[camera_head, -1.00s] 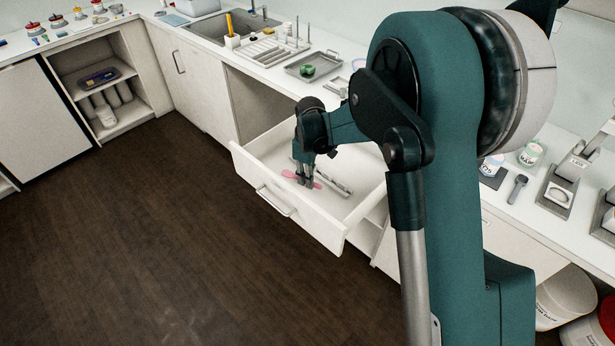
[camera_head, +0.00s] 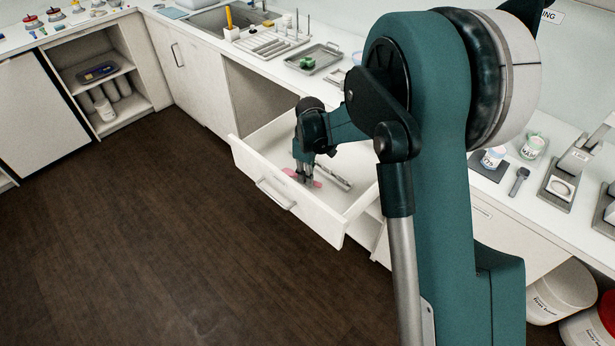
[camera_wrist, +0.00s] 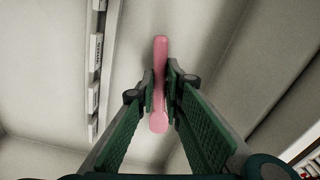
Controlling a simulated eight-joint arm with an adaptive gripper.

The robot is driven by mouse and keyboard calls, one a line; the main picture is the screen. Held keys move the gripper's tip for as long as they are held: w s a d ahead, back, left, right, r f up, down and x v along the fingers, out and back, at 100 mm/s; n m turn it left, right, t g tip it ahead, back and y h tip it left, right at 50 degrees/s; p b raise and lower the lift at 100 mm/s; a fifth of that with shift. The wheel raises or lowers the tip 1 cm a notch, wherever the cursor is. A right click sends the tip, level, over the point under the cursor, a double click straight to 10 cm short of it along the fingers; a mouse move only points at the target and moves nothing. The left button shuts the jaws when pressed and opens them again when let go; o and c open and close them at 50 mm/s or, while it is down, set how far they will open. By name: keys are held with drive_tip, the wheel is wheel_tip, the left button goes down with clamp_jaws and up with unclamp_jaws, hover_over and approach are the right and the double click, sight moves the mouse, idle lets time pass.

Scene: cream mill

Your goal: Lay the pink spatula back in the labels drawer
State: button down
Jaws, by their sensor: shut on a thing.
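The pink spatula (camera_head: 317,184) is inside the open labels drawer (camera_head: 290,205), low over its floor. In the wrist view the spatula (camera_wrist: 160,58) is a long pink strip between the two green-padded fingers. My gripper (camera_head: 304,183) points down into the drawer and is shut on the spatula; it also shows in the wrist view (camera_wrist: 161,80). The fingers hide part of the spatula in the head view. I cannot tell whether the spatula touches the drawer floor.
A long grey strip (camera_head: 335,177) lies in the drawer to the right of the spatula; small labels show on it in the wrist view (camera_wrist: 95,75). The drawer's raised walls surround the gripper. The counter above holds a metal tray (camera_head: 316,58) and a dish rack (camera_head: 272,42).

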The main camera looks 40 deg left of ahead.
drive_tip(key=shift+f+b, duration=0.55)
drive_tip(key=shift+f, duration=0.25)
idle(0.7)
drive_tip(key=c, duration=2.4)
unclamp_jaws()
drive_tip(key=shift+o, duration=0.2)
drive_tip(key=shift+r, duration=0.1)
wheel_tip(320, 180, up, 12)
drive_tip(key=shift+d, duration=0.2)
